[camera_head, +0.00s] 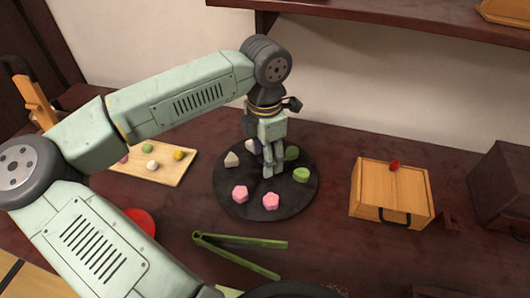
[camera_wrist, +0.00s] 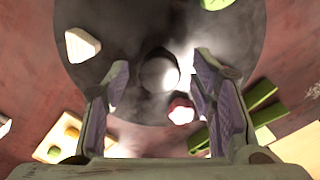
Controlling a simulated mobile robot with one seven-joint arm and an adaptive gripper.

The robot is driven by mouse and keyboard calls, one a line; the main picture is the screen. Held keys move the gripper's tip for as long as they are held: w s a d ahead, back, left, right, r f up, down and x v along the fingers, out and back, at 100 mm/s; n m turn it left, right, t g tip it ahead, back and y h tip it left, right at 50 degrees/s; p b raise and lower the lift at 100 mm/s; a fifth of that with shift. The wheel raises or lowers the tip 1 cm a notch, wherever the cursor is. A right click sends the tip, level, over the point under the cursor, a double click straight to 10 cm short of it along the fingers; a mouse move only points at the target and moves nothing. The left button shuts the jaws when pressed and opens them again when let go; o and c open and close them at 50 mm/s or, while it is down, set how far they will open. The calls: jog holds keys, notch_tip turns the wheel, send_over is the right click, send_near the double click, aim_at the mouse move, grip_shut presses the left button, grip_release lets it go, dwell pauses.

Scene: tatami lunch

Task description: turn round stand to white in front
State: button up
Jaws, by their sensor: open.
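A round black stand (camera_head: 222,205) sits in the middle of the dark red table, with several sweets around its top. The white triangular sweet (camera_head: 231,160) is at its back left; it also shows at upper left in the wrist view (camera_wrist: 82,45). My gripper (camera_head: 268,172) points down over the stand's middle. In the wrist view its fingers (camera_wrist: 160,95) are apart, with a pale round knob (camera_wrist: 158,73) between them. Contact cannot be told.
A wooden tray (camera_head: 180,176) with small sweets lies left. Green tongs (camera_head: 240,240) lie in front of the stand. A wooden box (camera_head: 375,190) with a dark handle stands right, and a dark box (camera_head: 500,190) farther right. A shelf (camera_head: 400,15) overhangs the back.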

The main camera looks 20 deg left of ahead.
jog(key=shift+f, duration=0.15)
jog(key=shift+c, duration=0.2)
grip_shut()
dwell(0.4)
